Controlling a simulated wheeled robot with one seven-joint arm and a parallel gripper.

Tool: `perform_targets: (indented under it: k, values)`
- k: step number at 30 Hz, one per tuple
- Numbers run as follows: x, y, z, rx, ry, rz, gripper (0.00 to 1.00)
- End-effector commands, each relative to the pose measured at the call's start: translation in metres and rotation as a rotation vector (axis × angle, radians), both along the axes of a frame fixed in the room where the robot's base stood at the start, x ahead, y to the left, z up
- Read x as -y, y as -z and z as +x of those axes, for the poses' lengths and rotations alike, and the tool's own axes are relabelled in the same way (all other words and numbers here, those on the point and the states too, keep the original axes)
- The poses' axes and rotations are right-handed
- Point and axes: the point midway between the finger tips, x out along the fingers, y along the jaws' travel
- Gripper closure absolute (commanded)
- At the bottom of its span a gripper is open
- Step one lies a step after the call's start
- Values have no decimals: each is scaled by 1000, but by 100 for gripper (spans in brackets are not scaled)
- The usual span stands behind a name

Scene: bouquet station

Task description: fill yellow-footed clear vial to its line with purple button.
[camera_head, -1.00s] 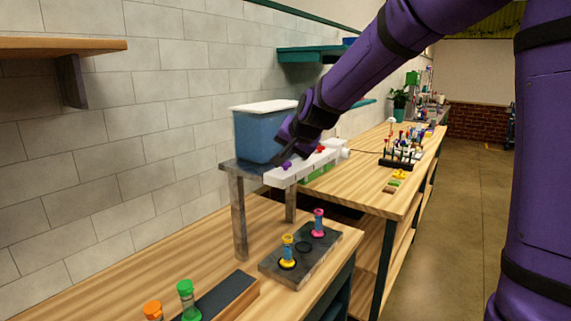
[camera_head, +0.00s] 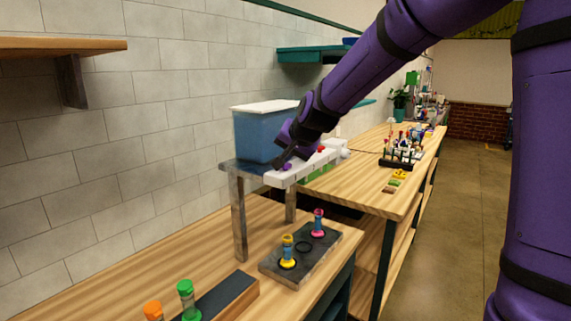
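The yellow-footed vial (camera_head: 288,252) stands upright in the grey slab (camera_head: 270,264) on the near bench, below the dispenser. Its upper part looks bluish; its line and fill level are too small to read. The purple button (camera_head: 286,168) is on the white dispenser bar (camera_head: 310,167), near the bar's left end. My gripper (camera_head: 279,163) points down at that left end, its dark tip beside the purple button. I cannot tell whether it touches the button. Its fingers are too small and dark to show a gap, and I see nothing held.
A blue tank (camera_head: 262,136) with a white lid stands on a grey stand behind the bar. A red button (camera_head: 321,149) is farther along. A pink-footed vial (camera_head: 318,224) shares the slab, with an empty ring between.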

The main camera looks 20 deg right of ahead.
Motion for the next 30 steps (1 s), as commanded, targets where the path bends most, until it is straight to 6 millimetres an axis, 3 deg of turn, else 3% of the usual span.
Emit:
perform_targets:
  k: [22, 30]
  values:
    - [0, 6, 0, -2, -1, 0, 100]
    - [-1, -3, 0, -1, -2, -1, 100]
